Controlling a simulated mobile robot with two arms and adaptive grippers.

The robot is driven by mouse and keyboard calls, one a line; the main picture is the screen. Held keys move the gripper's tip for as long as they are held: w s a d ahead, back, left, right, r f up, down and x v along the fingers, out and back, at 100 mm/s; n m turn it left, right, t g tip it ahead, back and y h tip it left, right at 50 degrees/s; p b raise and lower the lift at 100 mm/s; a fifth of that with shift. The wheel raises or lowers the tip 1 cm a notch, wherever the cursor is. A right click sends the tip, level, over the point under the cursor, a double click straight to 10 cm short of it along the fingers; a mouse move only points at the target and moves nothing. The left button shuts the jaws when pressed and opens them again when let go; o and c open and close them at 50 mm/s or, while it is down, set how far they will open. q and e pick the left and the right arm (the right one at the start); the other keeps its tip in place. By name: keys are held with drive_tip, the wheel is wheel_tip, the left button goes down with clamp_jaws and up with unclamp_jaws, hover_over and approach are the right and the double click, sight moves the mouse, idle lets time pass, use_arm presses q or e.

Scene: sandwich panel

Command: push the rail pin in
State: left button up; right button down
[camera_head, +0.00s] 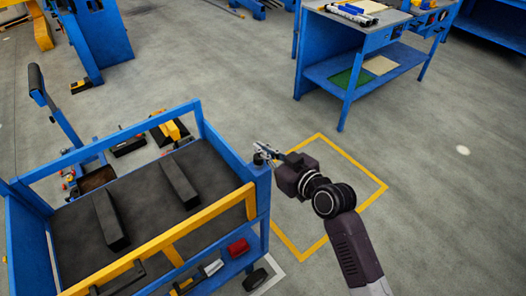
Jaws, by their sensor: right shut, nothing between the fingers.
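A blue cart (230,152) with a dark bed stands at the left. A yellow rail (215,210) runs along its near side and meets the blue corner post at the right. A small dark knob (258,159), which may be the rail pin, sits at the top of that post. My right gripper (264,152) is shut and empty, its fingertips at or just above the knob. I cannot tell whether they touch it. The fingers partly hide the knob, and how deep it sits is too small to tell. My left gripper is not in view.
Two dark bars (180,184) lie on the cart bed. A lower shelf holds a red item (238,248) and other small parts. A yellow square (366,170) is marked on the floor under my right arm. A blue workbench (345,75) stands behind; floor between is clear.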

use_arm(q)
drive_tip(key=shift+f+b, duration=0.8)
drive_tip(key=shift+b, duration=0.45)
use_arm(e)
drive_tip(key=v, duration=1)
drive_tip(key=shift+r, duration=0.2)
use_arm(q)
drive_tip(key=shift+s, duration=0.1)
